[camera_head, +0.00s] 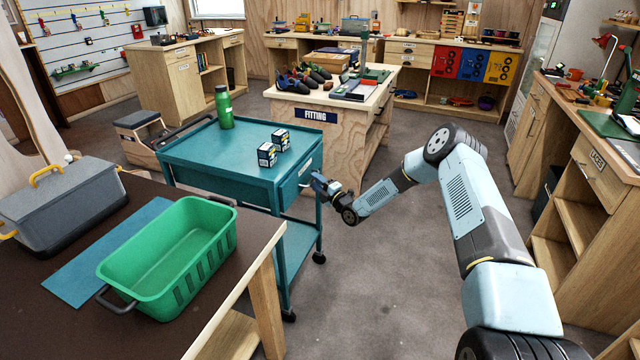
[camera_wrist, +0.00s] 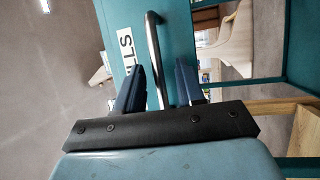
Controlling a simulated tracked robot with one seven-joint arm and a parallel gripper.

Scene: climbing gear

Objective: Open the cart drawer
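The teal cart (camera_head: 215,155) stands at the centre left with its drawer (camera_head: 298,181) at the right end, facing my arm. The drawer front looks flush with the cart body. My gripper (camera_head: 318,183) is at that drawer front. In the wrist view the metal bar handle (camera_wrist: 154,50) runs between the two dark blue fingers of my gripper (camera_wrist: 158,85), with a visible gap on each side. The fingers are open around the handle. A white label (camera_wrist: 126,48) with black letters sits beside the handle on the drawer front (camera_wrist: 117,15).
A green bottle (camera_head: 223,107) and two small boxes (camera_head: 267,154) stand on the cart top. A brown table with a green basket (camera_head: 170,255) is at the near left. The FITTING bench (camera_head: 330,140) is behind the cart. The floor (camera_head: 390,280) right of the cart is clear.

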